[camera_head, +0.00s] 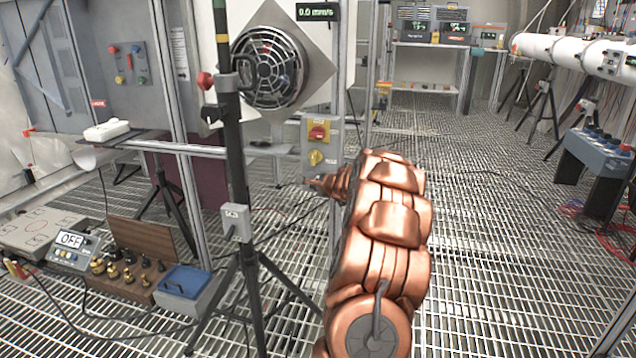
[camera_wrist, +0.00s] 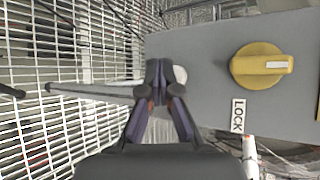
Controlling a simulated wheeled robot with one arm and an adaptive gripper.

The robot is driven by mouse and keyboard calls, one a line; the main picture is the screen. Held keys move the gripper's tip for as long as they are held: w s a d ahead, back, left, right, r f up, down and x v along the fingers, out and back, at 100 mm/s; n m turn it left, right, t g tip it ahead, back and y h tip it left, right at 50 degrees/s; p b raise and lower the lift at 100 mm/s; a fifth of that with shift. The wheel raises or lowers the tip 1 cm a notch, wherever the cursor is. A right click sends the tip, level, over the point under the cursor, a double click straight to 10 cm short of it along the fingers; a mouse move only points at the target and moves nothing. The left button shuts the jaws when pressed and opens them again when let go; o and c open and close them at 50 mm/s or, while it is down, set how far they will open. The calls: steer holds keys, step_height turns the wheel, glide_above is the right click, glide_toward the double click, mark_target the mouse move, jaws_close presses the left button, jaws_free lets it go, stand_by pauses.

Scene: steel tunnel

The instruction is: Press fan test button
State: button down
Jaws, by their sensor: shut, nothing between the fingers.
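A round fan (camera_head: 268,66) in a grey diamond-shaped plate is on a stand in the head view. A grey switch box (camera_head: 307,140) is below it to the right, with a red-on-yellow switch (camera_head: 318,131) and a yellow knob (camera_head: 316,157). The yellow knob (camera_wrist: 262,66) and a LOCK label (camera_wrist: 237,115) are to the right. A pale rounded part (camera_wrist: 180,75) shows behind the tips; I cannot tell whether it is a button.
A black tripod pole (camera_head: 236,170) stands left of the box. A horizontal rail (camera_head: 190,149) runs left from it. A display (camera_head: 318,12) above the fan reads 0.0 mm/s. A blue-lidded box (camera_head: 186,285) sits on the grating floor.

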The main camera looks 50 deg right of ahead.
steer(key=shift+w+d, duration=0.15)
steer(key=shift+d, duration=0.15)
steer(key=shift+w+d+r+p, duration=0.1)
steer(key=shift+d+p, duration=0.05)
steer(key=shift+p, duration=0.2)
stand_by(0.5)
steer(key=shift+s+a+b, duration=0.35)
steer(key=shift+a+b, duration=0.25)
steer(key=shift+b, duration=0.1)
